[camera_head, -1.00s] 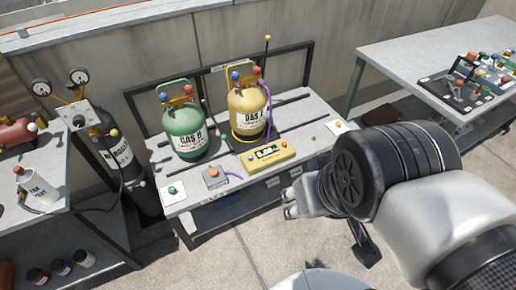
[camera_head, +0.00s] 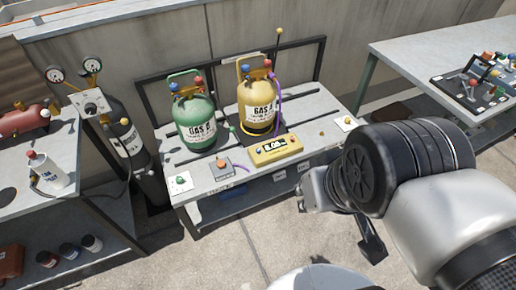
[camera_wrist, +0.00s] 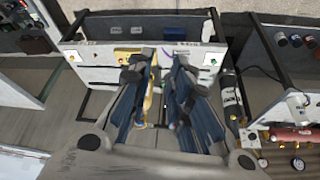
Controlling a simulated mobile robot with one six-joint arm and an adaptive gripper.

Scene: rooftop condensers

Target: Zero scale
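The scale's yellow display box (camera_head: 275,150) sits at the front of the middle bench with a dark readout; its digits are too small to read surely. A yellow Gas A cylinder (camera_head: 259,105) stands behind it, on a dark plate. A small grey box with an orange button (camera_head: 221,168) lies left of the display, with a purple cable between them. My gripper (camera_head: 304,190) is in front of the bench, right of and apart from the display. In the wrist view my gripper's two blue fingers (camera_wrist: 160,72) are spread with nothing between them; the yellow display (camera_wrist: 126,56) shows beyond.
A green gas cylinder (camera_head: 197,122) stands left of the yellow one. White plates with a green knob (camera_head: 180,183) and a yellow knob (camera_head: 346,122) sit at the bench's front corners. A dark nitrogen cylinder (camera_head: 128,145) stands left. Another table (camera_head: 420,60) is at right.

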